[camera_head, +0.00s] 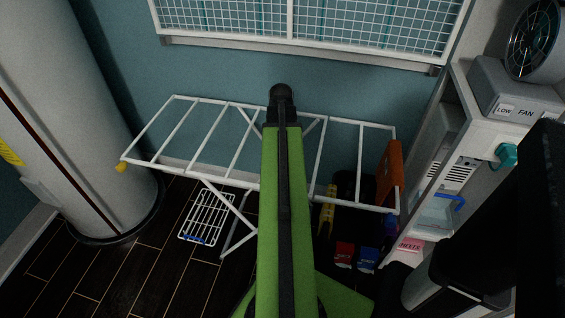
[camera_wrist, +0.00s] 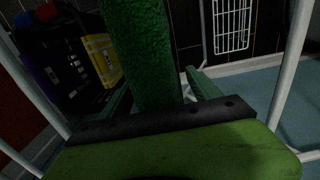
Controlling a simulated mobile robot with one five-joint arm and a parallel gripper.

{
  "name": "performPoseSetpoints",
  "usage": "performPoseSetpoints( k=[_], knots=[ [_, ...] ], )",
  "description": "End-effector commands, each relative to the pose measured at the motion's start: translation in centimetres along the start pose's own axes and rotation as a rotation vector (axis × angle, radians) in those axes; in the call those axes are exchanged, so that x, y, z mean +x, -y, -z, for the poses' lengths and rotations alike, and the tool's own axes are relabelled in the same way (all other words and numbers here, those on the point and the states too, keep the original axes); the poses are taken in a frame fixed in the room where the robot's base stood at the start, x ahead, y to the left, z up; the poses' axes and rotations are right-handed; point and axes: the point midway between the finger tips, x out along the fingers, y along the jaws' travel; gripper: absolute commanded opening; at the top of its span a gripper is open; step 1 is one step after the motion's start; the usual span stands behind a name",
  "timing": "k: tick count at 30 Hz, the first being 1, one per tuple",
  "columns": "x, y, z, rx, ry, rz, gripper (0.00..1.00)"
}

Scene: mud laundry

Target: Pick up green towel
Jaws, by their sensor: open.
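The green towel (camera_wrist: 140,45) is a dark, fuzzy strip in the wrist view. It runs from the top edge down to my gripper (camera_wrist: 160,88). My gripper is open, with one finger on each side of the towel's lower visible part. I cannot tell whether either finger touches it. In the head view I cannot make out the towel or the gripper's fingers; my green arm fills the middle of that view.
A white drying rack (camera_head: 190,166) spans the middle, with its bars close around my arm. A white column (camera_head: 75,110) stands left. Shelving (camera_head: 455,90) with a fan (camera_head: 537,40) stands right. Boxes (camera_head: 344,254) and a yellow item (camera_wrist: 103,60) sit below the rack.

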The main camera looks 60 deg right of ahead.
Motion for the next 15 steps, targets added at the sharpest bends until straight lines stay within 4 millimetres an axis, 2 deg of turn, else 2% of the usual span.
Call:
performPoseSetpoints(
  k=[4, 15],
  knots=[
    [-0.22, -0.01, 0.0, 0.0, 0.0, 0.0, 0.72],
    [-0.23, -0.03, 0.01, 0.001, 0.0, 0.0, 0.23]
  ],
)
